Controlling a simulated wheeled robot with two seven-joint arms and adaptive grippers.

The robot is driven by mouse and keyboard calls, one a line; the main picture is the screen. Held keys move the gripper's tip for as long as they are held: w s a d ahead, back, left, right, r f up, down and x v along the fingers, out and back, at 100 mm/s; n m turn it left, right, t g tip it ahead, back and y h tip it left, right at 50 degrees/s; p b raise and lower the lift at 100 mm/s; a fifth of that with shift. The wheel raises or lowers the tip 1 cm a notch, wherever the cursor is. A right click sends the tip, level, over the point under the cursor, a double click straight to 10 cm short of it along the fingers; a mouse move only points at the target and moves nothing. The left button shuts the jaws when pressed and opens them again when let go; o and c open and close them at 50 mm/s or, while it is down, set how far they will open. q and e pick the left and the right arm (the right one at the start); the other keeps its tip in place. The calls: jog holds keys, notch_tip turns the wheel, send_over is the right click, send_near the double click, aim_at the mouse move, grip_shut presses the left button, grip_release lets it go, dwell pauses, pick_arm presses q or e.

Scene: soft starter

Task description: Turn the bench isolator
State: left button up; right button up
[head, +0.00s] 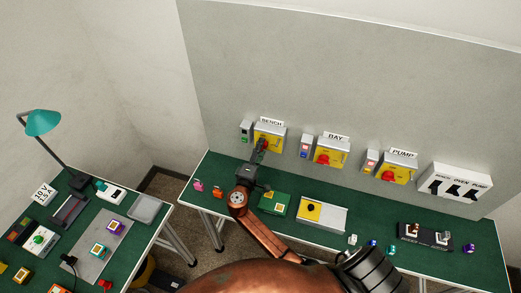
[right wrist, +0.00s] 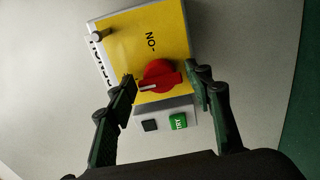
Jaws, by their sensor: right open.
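The bench isolator is a yellow-faced box (head: 276,132) on the wall panel under the BENCH label (head: 271,122). Its red rotary knob (right wrist: 158,76) shows clearly in the right wrist view, with a white mark towards the left. In the head view my right gripper (head: 259,152) partly covers the isolator's lower part. My left gripper is not in view.
A small switch box with a green button (head: 245,131) sits left of the isolator. The green bench (head: 330,240) below holds a yellow-and-grey box (head: 322,213) and small parts. A second cluttered table (head: 150,235) is left.

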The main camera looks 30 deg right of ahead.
jog(key=v, duration=1.2)
jog(key=shift+d, duration=0.1)
